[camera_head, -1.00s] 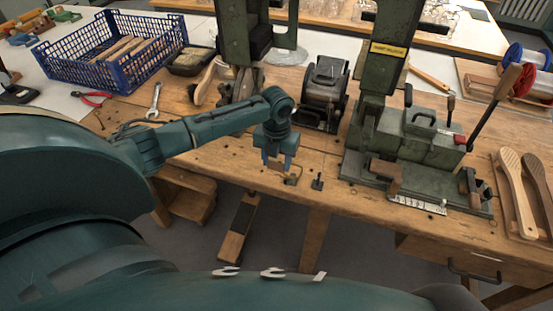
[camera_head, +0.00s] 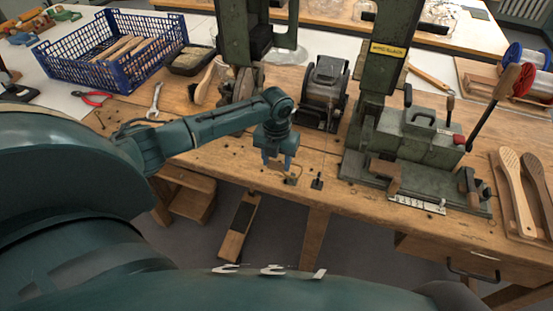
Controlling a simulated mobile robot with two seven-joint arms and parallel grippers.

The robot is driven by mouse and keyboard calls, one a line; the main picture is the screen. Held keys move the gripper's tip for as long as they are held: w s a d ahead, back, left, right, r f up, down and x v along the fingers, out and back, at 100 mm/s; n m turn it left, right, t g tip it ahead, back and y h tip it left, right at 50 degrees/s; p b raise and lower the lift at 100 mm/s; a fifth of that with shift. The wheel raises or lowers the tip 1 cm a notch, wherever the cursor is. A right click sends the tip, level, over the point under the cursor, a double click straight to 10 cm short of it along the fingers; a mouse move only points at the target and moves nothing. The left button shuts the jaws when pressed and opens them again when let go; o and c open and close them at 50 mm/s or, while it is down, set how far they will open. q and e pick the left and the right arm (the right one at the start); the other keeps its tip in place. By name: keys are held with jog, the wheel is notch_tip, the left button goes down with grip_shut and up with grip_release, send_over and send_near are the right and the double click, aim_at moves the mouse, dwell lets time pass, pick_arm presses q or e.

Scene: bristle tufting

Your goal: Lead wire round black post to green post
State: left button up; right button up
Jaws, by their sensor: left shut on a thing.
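My left gripper (camera_head: 276,162) points down over the front edge of the wooden workbench, near its middle. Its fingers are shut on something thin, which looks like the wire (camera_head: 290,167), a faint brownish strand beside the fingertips. The strand is too small to follow along its length. A small black post (camera_head: 317,181) stands upright on the bench just right of the gripper. Another small dark fitting (camera_head: 291,181) sits between the two, close to the fingertips. I cannot make out a green post. My right gripper is not in view.
A large green machine (camera_head: 420,135) with a lever stands to the right, and a dark motor-like unit (camera_head: 325,90) stands behind the gripper. A wrench (camera_head: 155,100), red pliers (camera_head: 92,97) and a blue crate (camera_head: 112,55) lie left. Wooden brush handles (camera_head: 516,190) lie far right.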

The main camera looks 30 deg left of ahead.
aim_at(276, 164)
pick_arm(q)
jog(key=shift+f, duration=0.15)
jog(key=shift+f+b, duration=0.45)
jog(key=shift+f, duration=0.3)
jog(key=shift+f+b, duration=0.3)
jog(key=shift+f, duration=0.2)
jog(key=shift+f, duration=0.15)
jog(key=shift+f, duration=0.1)
jog(key=shift+f+b, duration=0.3)
jog(key=shift+f, duration=0.05)
jog(key=o, duration=1)
jog(key=shift+d, duration=0.2)
